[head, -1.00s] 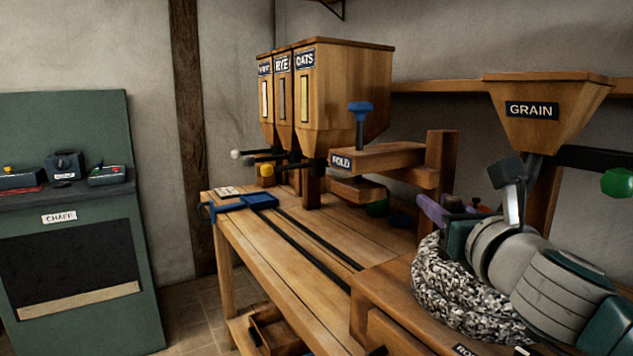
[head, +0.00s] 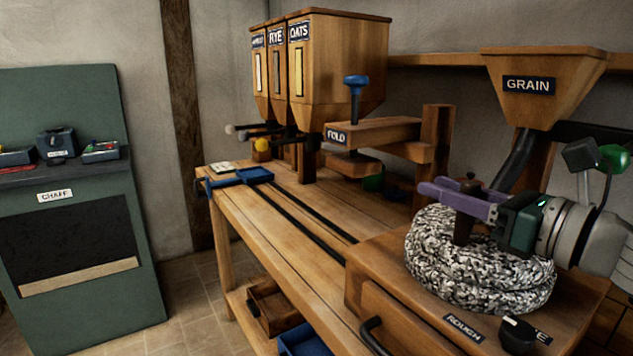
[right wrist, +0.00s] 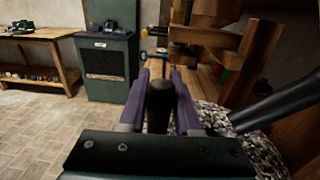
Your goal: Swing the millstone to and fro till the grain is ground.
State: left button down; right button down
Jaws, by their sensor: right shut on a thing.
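The millstone (head: 480,275) is a round, speckled grey stone on a wooden mill housing (head: 395,280) at the lower right of the head view. It also shows in the right wrist view (right wrist: 215,118), at the right. A dark upright handle (head: 463,228) stands on its top. My right gripper (head: 458,197), with purple fingers, is shut on this handle from the right. In the right wrist view the handle's dark round knob (right wrist: 160,98) sits between the two fingers. My left gripper is not in view. No grain shows.
A hopper marked GRAIN (head: 540,85) hangs over the mill, with a dark chute (head: 515,160) slanting down behind the stone. A wooden bench (head: 300,230) with bins (head: 320,70) stands left. A dial (head: 517,335) is at the mill's front. A green CHAFF cabinet (head: 75,200) is far left.

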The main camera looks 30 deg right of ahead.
dwell(0.3)
jog(key=c, duration=0.6)
grip_release()
jog(key=s+d+b, duration=0.1)
jog(key=s, duration=0.9)
jog(key=shift+d, duration=0.2)
